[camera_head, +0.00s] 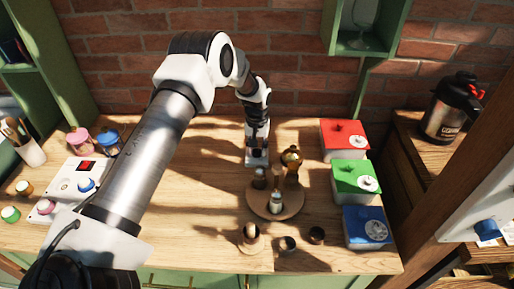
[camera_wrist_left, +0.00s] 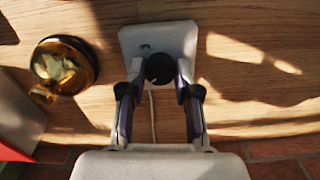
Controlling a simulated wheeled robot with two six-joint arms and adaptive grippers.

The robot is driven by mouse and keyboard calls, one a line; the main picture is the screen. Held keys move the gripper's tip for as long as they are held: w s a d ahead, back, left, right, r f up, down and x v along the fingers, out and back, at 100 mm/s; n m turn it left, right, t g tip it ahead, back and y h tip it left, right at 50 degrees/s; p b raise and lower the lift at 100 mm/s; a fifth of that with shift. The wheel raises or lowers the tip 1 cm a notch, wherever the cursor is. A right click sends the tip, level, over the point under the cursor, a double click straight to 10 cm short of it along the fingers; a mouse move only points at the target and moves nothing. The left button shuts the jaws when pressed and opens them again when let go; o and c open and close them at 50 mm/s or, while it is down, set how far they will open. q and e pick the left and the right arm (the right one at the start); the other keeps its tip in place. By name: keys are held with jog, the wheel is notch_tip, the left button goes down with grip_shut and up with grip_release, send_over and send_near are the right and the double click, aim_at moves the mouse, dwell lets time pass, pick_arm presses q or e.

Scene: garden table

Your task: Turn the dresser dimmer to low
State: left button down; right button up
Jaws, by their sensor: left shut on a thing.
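The dimmer is a small white box (camera_wrist_left: 150,38) with a round black knob (camera_wrist_left: 160,69), lying on the wooden dresser top. A pale cord runs from it in the left wrist view. In the head view the white box (camera_head: 249,162) shows at the back middle, partly hidden under my gripper. My left gripper (camera_wrist_left: 160,82) points down at it, with one finger on each side of the knob, shut on it. It also shows in the head view (camera_head: 257,148). The knob's setting cannot be read. My right gripper is not in view.
An amber glass jar (camera_wrist_left: 64,65) stands close beside the dimmer. A round wooden tray (camera_head: 292,208) with bottles is in front. Red (camera_head: 343,138), green (camera_head: 355,177) and blue (camera_head: 366,227) boxes stand right. A brick wall (camera_head: 300,90) closes the back.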

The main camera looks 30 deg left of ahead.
aim_at(257, 151)
pick_arm(q)
jog(key=shift+s+f, duration=0.2)
dwell(0.3)
jog(key=c, duration=1)
grip_release()
jog(key=shift+c, duration=0.2)
jog(key=shift+o, duration=1.2)
jog(key=shift+w, duration=0.15)
jog(key=shift+r, duration=0.15)
notch_tip(257, 151, up, 12)
